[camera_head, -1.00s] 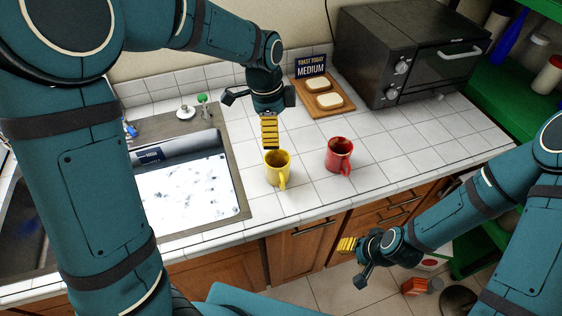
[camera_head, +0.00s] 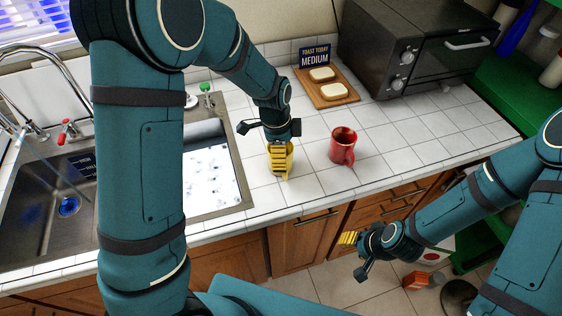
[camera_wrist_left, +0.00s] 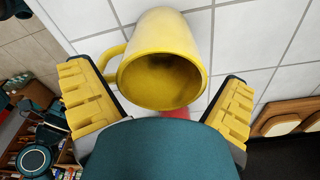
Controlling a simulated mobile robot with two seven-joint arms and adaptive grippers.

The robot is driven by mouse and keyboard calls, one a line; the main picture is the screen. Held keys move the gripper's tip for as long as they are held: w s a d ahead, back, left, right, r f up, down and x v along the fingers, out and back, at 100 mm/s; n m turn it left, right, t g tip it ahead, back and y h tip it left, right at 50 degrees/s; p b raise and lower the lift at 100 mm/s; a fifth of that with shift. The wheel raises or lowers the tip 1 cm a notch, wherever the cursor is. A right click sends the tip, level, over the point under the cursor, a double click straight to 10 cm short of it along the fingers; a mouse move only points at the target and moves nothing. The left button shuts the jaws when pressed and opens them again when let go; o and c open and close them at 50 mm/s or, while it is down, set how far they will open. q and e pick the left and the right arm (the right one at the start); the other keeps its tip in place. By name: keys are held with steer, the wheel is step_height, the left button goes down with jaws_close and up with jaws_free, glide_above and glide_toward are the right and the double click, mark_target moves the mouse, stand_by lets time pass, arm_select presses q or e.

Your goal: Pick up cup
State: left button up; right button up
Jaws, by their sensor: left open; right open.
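A yellow cup (camera_head: 288,170) stands on the white tiled counter, its upper part partly hidden by my left gripper in the head view. In the left wrist view the yellow cup (camera_wrist_left: 163,60) lies between the two open yellow fingers, with its handle towards the left finger. My left gripper (camera_head: 279,160) is open at the cup, with no clear contact. A red cup (camera_head: 343,146) stands to the right on the counter. My right gripper (camera_head: 349,239) is open and empty, out in front of the counter and lower down.
A sink (camera_head: 55,205) with a faucet (camera_head: 48,70) is at the left. A wooden board (camera_head: 334,97) with two bread slices and a sign (camera_head: 315,57) lies behind the cups. A black toaster oven (camera_head: 395,45) stands at the back right. Bare tiles (camera_head: 400,140) lie right of the red cup.

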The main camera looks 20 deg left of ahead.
arm_select(q)
steer(key=shift+s, duration=0.1)
steer(key=c, duration=1.1)
steer(key=shift+c, duration=0.5)
